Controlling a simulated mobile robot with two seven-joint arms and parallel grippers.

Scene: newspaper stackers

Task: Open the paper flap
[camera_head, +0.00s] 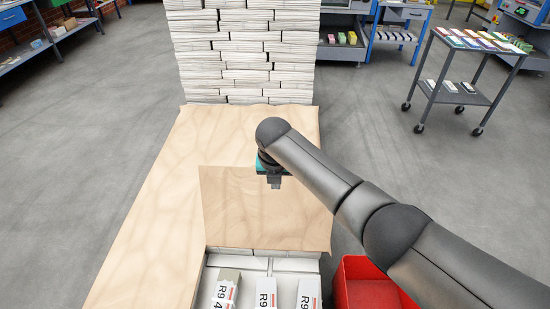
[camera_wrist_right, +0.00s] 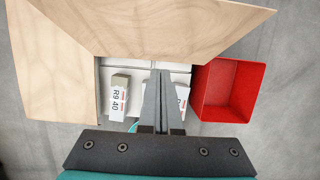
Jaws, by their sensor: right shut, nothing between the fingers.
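The tan paper flap (camera_head: 262,225) lies over part of the stack, in the lower middle of the head view. It is part of, or lies on, a larger tan sheet (camera_head: 155,205); I cannot tell which. In the right wrist view the tan paper (camera_wrist_right: 150,28) fills the top, with an edge above the white bundles. My right gripper (camera_head: 275,185) is over the flap, pointing down. Its fingers (camera_wrist_right: 163,75) are shut and empty; whether they touch the paper I cannot tell. My left gripper is not in view.
White bundles with labels (camera_head: 266,295) lie at the near edge of the flap. A red bin (camera_head: 350,275) stands to their right. A tall newspaper stack (camera_head: 245,50) rises behind the sheet. A grey cart (camera_head: 470,95) stands at the far right.

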